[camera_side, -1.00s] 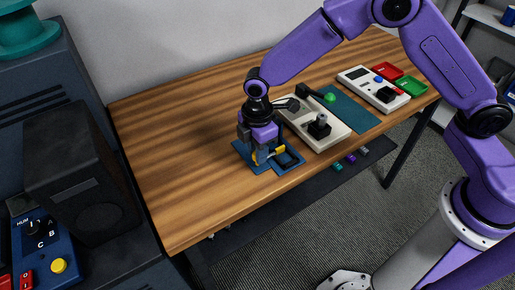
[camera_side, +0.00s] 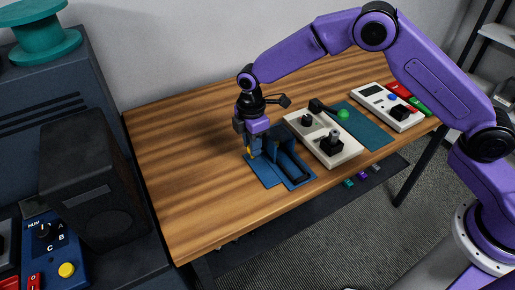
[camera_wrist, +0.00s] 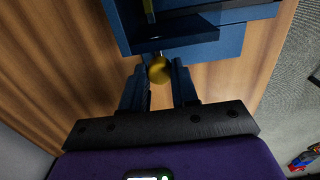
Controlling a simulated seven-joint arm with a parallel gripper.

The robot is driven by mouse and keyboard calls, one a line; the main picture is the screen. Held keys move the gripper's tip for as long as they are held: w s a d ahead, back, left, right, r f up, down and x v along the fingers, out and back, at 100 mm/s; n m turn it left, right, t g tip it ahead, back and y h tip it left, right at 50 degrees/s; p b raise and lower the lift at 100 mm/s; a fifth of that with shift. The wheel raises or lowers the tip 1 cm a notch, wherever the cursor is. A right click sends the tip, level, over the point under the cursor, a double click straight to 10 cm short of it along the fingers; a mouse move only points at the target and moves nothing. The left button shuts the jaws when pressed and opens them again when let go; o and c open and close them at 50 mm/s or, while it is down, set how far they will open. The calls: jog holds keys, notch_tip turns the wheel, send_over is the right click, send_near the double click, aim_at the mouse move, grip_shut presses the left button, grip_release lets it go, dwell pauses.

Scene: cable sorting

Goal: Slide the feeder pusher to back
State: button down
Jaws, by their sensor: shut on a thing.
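The blue feeder (camera_side: 296,172) sits on the wooden table in the side view, with an open trough on its right side. It also shows at the top of the wrist view (camera_wrist: 225,42). My gripper (camera_side: 251,150) is low at the feeder's back left end. In the wrist view my gripper's dark fingers (camera_wrist: 159,82) stand on either side of the pusher's round yellow knob (camera_wrist: 159,70), shut on it. A sliver of yellow shows below the fingers in the side view. Most of the pusher is hidden there by the fingers.
The table left of the feeder is clear. A black box (camera_side: 90,180) stands off the table's left.

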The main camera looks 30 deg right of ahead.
jog(key=shift+w+r, duration=0.1)
jog(key=shift+w, duration=0.25)
jog(key=c, duration=0.8)
grip_release()
jog(key=shift+c, duration=0.2)
jog(key=shift+s, duration=0.1)
jog(key=shift+r, duration=0.25)
notch_tip(320, 180, up, 17)
jog(key=shift+f, duration=0.1)
